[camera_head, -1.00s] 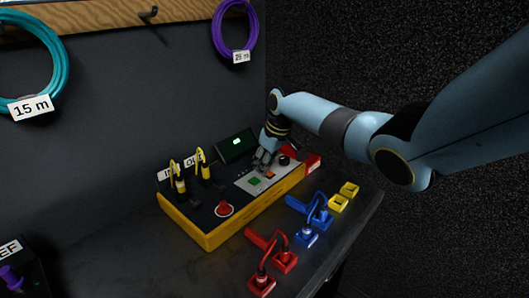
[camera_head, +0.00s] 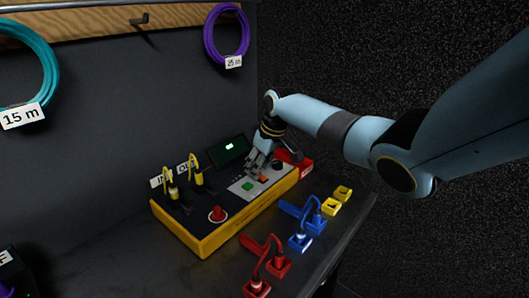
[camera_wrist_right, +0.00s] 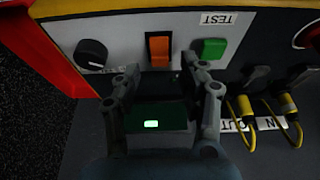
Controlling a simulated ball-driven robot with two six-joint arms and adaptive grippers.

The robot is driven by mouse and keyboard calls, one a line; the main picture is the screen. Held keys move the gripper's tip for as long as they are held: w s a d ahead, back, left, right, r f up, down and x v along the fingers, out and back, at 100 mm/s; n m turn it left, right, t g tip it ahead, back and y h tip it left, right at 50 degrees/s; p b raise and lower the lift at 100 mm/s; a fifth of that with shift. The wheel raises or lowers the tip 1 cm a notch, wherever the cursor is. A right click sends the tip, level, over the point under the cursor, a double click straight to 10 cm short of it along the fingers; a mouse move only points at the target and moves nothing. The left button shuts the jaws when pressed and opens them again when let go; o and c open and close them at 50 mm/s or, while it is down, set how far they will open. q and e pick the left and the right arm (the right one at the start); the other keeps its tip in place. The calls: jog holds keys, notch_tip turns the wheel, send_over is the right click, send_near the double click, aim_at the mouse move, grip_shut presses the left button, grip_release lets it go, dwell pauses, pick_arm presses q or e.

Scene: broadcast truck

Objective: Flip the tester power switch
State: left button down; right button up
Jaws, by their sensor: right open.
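The yellow cable tester (camera_head: 228,218) stands on the dark bench. Its orange rocker switch (camera_wrist_right: 159,50) sits on the pale panel between a black knob (camera_wrist_right: 91,53) and a green TEST button (camera_wrist_right: 211,49); the green button also shows in the head view (camera_head: 247,186). My right gripper (camera_head: 257,170) is over the panel, close to the rocker. In the wrist view its open fingers (camera_wrist_right: 158,80) stand either side of the rocker's line, with nothing between them. I cannot tell whether they touch the panel. My left gripper is not in view.
A small screen (camera_head: 228,151) stands behind the tester. Yellow plugs (camera_head: 172,190) are at its left end, near a red button (camera_head: 217,214). Red connectors (camera_head: 279,265), blue connectors (camera_head: 300,241) and yellow blocks (camera_head: 331,206) lie in front. A teal coil and a purple coil (camera_head: 227,35) hang on the wall.

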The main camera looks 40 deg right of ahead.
jog(key=v, duration=1)
jog(key=shift+r, duration=0.35)
jog(key=shift+s, duration=0.1)
